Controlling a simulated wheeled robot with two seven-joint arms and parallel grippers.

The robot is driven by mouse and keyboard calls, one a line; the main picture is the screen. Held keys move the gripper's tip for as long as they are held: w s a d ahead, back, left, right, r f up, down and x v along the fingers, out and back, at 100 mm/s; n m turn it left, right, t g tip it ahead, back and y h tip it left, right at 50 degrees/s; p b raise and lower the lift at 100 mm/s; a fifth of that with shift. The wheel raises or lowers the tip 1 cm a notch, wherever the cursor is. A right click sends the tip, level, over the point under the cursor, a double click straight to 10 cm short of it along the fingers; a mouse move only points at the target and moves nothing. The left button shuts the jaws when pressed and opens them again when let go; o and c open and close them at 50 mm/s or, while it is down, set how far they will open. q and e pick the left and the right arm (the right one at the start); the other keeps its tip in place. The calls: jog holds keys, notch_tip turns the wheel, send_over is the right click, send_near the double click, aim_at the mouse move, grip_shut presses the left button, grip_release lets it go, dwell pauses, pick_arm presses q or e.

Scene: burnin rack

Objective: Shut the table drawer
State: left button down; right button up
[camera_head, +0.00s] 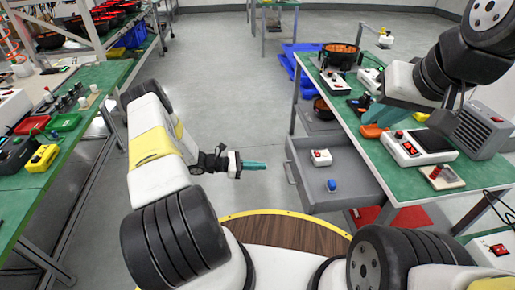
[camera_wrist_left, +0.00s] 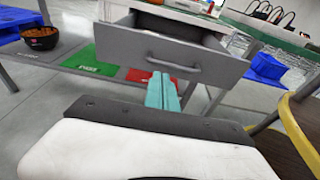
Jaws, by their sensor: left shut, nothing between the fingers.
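The table drawer (camera_head: 345,184) is grey and stands pulled out from under the green-topped table on the right (camera_head: 390,168). A small white box with a red top (camera_head: 321,157) and a blue round item (camera_head: 331,185) are in it. My left gripper (camera_head: 253,165), with teal fingers, is shut and empty. It is left of the drawer front, with a gap between them in the head view. In the left wrist view, the drawer front (camera_wrist_left: 130,47) and its bar handle lie beyond the teal fingertips (camera_wrist_left: 162,83).
The right table holds a white device with a dark panel (camera_head: 425,146), a grey box (camera_head: 483,128) and a bowl (camera_head: 340,55). Another green bench (camera_head: 75,135) is on the left. Open floor lies between them. Green and red mats (camera_wrist_left: 95,58) lie below the drawer.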

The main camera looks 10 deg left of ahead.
pick_arm(q)
jog(key=x, duration=0.7)
jog(key=shift+d, duration=0.25)
jog(key=shift+w+d, duration=0.1)
